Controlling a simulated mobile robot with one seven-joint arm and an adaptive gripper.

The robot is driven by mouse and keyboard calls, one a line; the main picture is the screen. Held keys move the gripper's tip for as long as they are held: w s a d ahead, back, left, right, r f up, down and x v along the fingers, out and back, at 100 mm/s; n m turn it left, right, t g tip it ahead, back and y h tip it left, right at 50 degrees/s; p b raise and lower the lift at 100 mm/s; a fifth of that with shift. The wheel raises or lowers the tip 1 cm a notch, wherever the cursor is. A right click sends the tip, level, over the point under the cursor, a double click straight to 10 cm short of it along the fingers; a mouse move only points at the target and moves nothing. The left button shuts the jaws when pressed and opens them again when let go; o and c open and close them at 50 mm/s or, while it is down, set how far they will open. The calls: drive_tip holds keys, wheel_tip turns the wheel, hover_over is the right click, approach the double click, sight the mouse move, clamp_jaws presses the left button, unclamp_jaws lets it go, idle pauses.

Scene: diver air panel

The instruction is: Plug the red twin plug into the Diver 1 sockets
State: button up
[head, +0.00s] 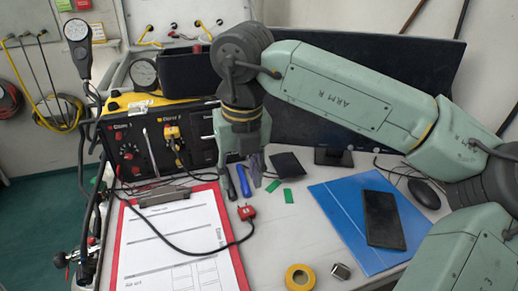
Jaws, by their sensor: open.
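The red twin plug (246,212) lies on the table beside the right edge of the red-bordered clipboard. Its black cable (195,252) loops across the clipboard towards the panel. The black air panel (141,165) stands at the left, with several labelled sections whose small lettering is hard to read. Red fittings show in its left section; individual sockets are too small to tell. A yellow plug (172,133) sits in the middle section. My gripper (241,172) is open and empty, pointing down above the table behind the red plug and right of the panel. It hides part of the panel's right end.
The clipboard (240,268) covers the front left of the table. A yellow tape roll (299,277) is in front. A blue folder (335,207) bears a dark tablet (384,220). A wide black screen (320,125) stands behind.

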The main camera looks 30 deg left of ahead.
sight(245, 209)
drive_tip(key=f, duration=0.3)
drive_tip(key=w+f+p, duration=0.1)
drive_tip(key=f, duration=0.3)
drive_tip(key=f+p, duration=0.1)
drive_tip(key=f, duration=0.2)
drive_tip(key=shift+w+a+f, duration=0.2)
drive_tip(key=shift+w+f, duration=0.05)
drive_tip(key=shift+w, duration=0.1)
drive_tip(key=shift+c, duration=0.5)
clamp_jaws()
drive_tip(key=shift+r, duration=0.35)
drive_tip(key=shift+r+p, duration=0.4)
drive_tip(key=shift+r, duration=0.7)
